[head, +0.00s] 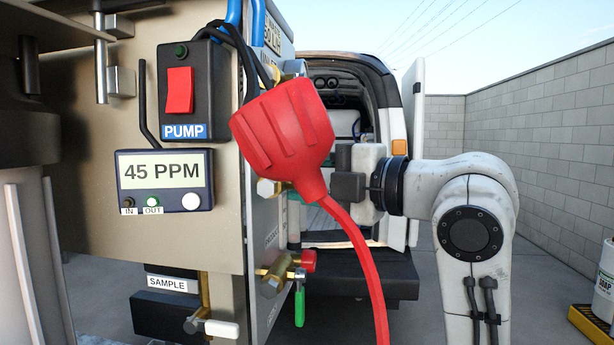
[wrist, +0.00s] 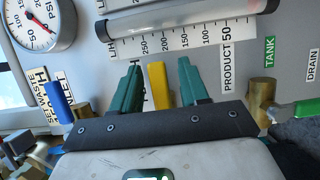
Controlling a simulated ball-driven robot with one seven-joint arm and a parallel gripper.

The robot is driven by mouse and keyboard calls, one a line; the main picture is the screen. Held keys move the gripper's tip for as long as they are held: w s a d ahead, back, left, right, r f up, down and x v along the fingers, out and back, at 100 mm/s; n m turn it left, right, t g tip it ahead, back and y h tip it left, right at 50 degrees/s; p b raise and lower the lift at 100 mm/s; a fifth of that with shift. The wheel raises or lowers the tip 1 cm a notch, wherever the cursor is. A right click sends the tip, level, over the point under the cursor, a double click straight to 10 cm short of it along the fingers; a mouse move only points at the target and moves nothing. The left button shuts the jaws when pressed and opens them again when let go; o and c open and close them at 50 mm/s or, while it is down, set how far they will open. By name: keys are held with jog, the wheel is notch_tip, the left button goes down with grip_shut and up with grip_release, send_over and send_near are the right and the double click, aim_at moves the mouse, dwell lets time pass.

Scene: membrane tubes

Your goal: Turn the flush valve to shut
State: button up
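In the wrist view a yellow valve handle (wrist: 158,85) stands upright from the panel, between the two green fingers of my gripper (wrist: 159,84). The fingers are open, with a narrow gap on each side of the handle. The handle's base and most of its label are hidden behind my gripper, so I cannot confirm that it is the flush valve. In the head view a red plug (head: 283,130) and its cable hide most of the gripper and the panel face.
A blue handle (wrist: 58,102) is left of my gripper and a green handle (wrist: 308,108) on a brass valve is right. A gauge (wrist: 38,22) and a clear flow tube (wrist: 190,18) sit beyond. A grey box with the pump switch (head: 180,92) stands left in the head view.

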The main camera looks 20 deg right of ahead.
grip_shut()
